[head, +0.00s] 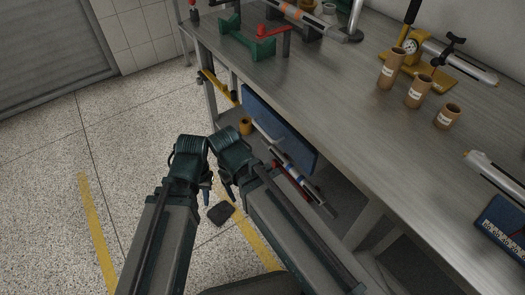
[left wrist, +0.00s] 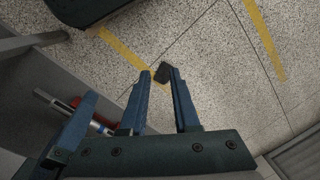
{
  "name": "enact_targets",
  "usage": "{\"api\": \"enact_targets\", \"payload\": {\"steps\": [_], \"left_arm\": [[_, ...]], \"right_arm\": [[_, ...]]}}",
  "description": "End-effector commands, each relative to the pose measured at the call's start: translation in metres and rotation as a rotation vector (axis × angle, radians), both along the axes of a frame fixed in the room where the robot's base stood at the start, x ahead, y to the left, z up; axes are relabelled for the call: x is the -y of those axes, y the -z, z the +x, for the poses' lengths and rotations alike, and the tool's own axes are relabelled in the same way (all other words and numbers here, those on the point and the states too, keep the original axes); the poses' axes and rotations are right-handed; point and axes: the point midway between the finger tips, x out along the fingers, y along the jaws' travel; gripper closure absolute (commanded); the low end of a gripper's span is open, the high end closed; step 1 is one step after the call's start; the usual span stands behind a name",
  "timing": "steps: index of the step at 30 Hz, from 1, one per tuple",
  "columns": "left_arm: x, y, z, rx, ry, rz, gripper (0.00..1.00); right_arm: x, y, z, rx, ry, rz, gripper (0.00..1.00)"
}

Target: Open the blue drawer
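The blue drawer (head: 281,128) shows as a blue front panel below the worktop in the head view, to the right of my grippers. I cannot tell from this angle how far it stands out. My left gripper (head: 207,187) points down over the floor, apart from the drawer. In the left wrist view its two fingers (left wrist: 156,78) stand apart with nothing held between them. My right gripper (head: 226,190) is close beside it, nearer the drawer; its fingers are small and partly hidden.
The metal workbench (head: 350,120) holds cardboard tubes (head: 419,92), a green tool (head: 246,42) and a yellow gauge stand (head: 428,75). Tools lie on a lower shelf (head: 330,165). A dark flat object (head: 221,213) lies on the floor. The floor at left is clear.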

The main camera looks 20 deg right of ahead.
Motion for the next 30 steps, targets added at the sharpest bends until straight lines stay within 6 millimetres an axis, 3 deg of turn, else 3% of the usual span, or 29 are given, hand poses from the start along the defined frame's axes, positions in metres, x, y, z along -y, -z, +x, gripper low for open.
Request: {"api": "enact_targets", "payload": {"steps": [1,6,18,20,23,26,30], "left_arm": [[-0.002,0.039,0.001,0.001,-0.005,-0.001,0.70],[-0.011,0.097,0.008,0.010,-0.035,-0.013,0.70],[-0.047,0.189,0.045,0.036,-0.215,-0.164,0.70],[-0.047,0.196,0.056,0.032,-0.264,-0.254,0.70],[-0.031,0.189,0.070,0.013,-0.306,-0.409,0.70],[-0.008,0.177,0.083,-0.015,-0.326,-0.571,0.70],[0.033,0.144,0.100,-0.068,-0.328,-0.835,0.70]], "right_arm": [[0.000,0.039,0.000,0.000,-0.001,0.000,0.30],[0.000,0.097,0.000,0.001,-0.002,-0.001,0.30],[0.000,0.188,0.000,0.002,-0.001,0.001,0.30],[0.000,0.197,0.000,0.002,0.000,0.001,0.30],[0.000,0.198,0.000,0.002,0.001,0.001,0.30],[0.000,0.199,0.000,0.002,0.001,0.001,0.30],[0.000,0.200,0.000,0.002,0.001,0.001,0.30]]}}
